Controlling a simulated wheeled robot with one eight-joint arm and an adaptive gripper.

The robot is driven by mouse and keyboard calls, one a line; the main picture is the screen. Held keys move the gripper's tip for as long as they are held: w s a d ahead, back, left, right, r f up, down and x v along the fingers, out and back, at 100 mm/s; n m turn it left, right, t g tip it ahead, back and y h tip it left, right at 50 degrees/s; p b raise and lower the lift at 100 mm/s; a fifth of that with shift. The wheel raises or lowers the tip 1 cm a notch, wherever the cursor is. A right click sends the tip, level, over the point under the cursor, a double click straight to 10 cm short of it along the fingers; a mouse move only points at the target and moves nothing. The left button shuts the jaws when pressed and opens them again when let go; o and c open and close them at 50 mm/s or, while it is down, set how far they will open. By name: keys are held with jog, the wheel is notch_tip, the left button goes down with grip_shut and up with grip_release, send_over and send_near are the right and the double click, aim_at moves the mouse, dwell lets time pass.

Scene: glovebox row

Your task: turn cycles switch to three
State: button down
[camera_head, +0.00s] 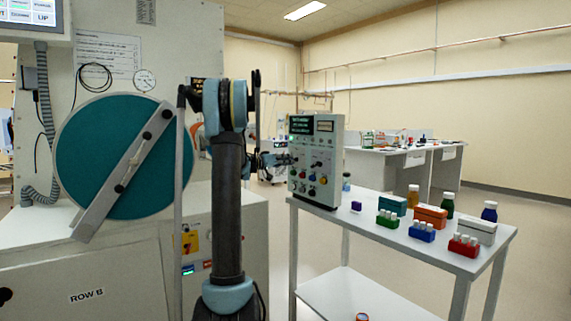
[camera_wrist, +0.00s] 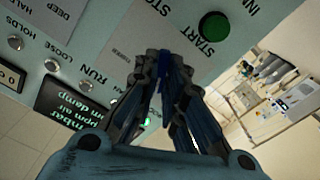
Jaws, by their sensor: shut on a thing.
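A green START button (camera_wrist: 213,27) is just beside the fingertips. RUN and LOOSE labels show to their left.
The white cart (camera_head: 340,285) also carries small vial racks, boxes and bottles (camera_head: 447,205) right of the panel. A large teal round door (camera_head: 105,150) with a diagonal bar is on the left. Open floor lies beyond the cart.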

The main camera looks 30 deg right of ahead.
jog(key=shift+m, duration=0.8)
jog(key=shift+a, duration=0.1)
jog(key=c, duration=1.7)
grip_release()
jog(key=shift+w+f, duration=0.1)
jog(key=a, duration=0.8)
jog(key=s+a, duration=0.1)
jog(key=a, duration=0.3)
